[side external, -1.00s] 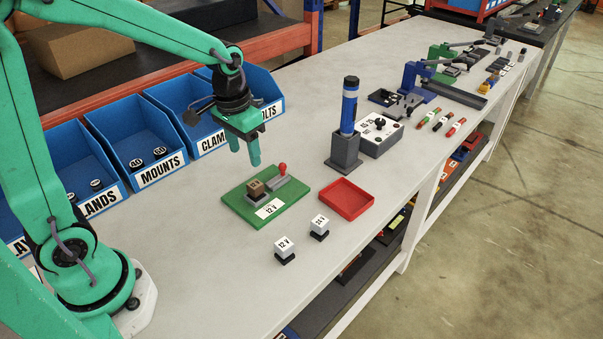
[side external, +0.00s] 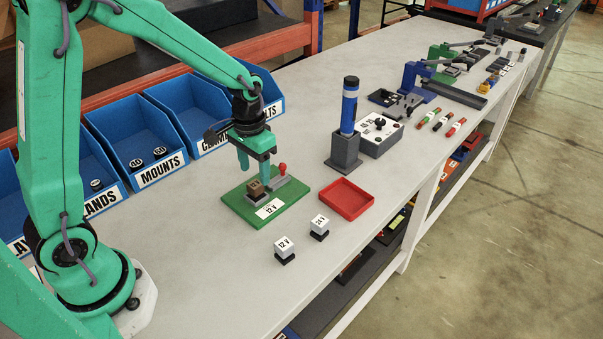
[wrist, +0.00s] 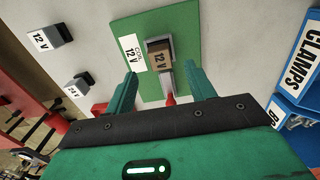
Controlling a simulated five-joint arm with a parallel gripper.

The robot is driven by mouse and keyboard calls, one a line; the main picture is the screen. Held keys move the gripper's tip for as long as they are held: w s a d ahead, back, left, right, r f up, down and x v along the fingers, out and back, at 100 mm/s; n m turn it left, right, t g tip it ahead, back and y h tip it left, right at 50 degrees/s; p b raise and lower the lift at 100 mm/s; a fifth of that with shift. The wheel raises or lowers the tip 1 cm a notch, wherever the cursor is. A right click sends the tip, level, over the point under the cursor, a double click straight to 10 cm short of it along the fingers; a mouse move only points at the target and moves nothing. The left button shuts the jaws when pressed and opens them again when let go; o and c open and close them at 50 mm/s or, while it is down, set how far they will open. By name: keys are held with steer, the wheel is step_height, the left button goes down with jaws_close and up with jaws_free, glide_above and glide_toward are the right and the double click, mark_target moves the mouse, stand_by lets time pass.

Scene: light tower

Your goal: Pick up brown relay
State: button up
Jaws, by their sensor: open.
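The brown relay (side external: 256,188) is a small brown block seated in a grey socket on a green board (side external: 285,207) labelled 12 V. It also shows in the wrist view (wrist: 159,57), ahead of and between my fingertips. My gripper (side external: 254,168) is open and empty, pointing down just above the relay, apart from it. In the wrist view its green fingers (wrist: 162,82) stand on either side of the relay's line. A grey lever with a red knob (side external: 282,168) sits beside the socket; in the wrist view the lever is partly hidden.
Two white relays, 12 V (side external: 285,246) and 24 V (side external: 320,225), stand in front of the board. An empty red tray (side external: 347,198) lies to its right. A blue light tower (side external: 349,107) stands behind the tray. Blue bins (side external: 137,133) line the back left.

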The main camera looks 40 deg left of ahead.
mark_target(256, 183)
steer(key=shift+f, duration=0.1)
steer(key=shift+f, duration=2.55)
steer(key=c, duration=1.1)
steer(key=shift+o, duration=0.2)
steer(key=shift+r, duration=0.15)
